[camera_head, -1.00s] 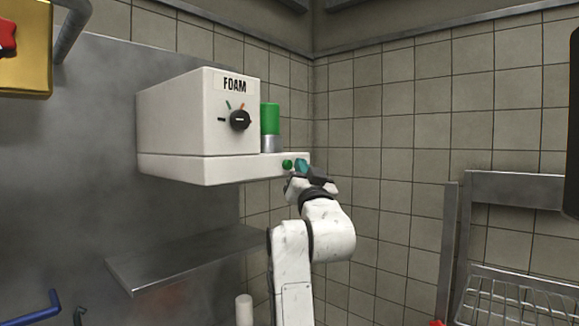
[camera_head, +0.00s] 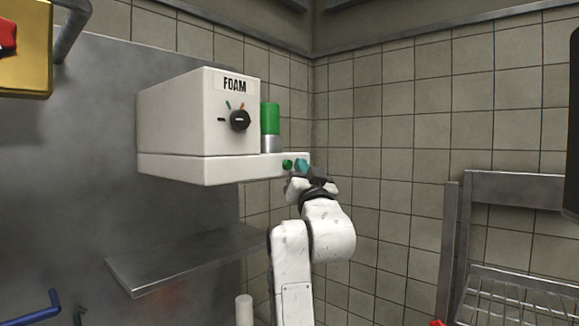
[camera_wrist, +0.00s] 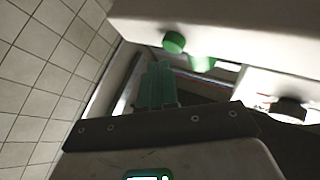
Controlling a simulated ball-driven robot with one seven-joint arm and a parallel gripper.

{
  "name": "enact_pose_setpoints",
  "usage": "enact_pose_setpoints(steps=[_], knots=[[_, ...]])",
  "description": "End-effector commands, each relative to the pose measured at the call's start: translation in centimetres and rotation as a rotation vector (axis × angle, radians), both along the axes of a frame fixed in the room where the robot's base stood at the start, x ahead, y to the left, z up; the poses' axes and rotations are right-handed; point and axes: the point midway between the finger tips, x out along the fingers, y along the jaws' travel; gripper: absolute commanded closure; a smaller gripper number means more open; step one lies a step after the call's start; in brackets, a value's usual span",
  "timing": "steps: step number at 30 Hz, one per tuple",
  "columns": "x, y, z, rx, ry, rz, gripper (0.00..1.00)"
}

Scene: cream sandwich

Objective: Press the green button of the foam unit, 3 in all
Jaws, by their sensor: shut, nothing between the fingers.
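The white foam unit (camera_head: 190,120) hangs on the wall, with a "FOAM" label, a black dial (camera_head: 239,120) and a green cylinder (camera_head: 270,118) on its ledge. The green button (camera_head: 287,165) sits on the front of that ledge. My gripper (camera_head: 301,167) is shut and empty, just right of the button in the head view. In the wrist view the teal fingers (camera_wrist: 157,84) are together, and their tips lie below the green button (camera_wrist: 174,42). A gap shows there, and I see no contact.
A metal shelf (camera_head: 190,258) juts out below the unit. A wire rack (camera_head: 515,300) stands at the lower right. A yellow box with a red part (camera_head: 24,60) is at the upper left. The tiled wall is close behind my gripper.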

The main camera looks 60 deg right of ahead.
Motion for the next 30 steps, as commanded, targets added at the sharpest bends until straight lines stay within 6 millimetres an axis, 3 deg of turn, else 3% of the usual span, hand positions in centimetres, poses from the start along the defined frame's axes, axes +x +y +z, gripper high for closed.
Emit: enact_pose_setpoints(steps=[30], knots=[[1.1, -0.2, 0.0, 0.0, 0.0, 0.0, 1.0]])
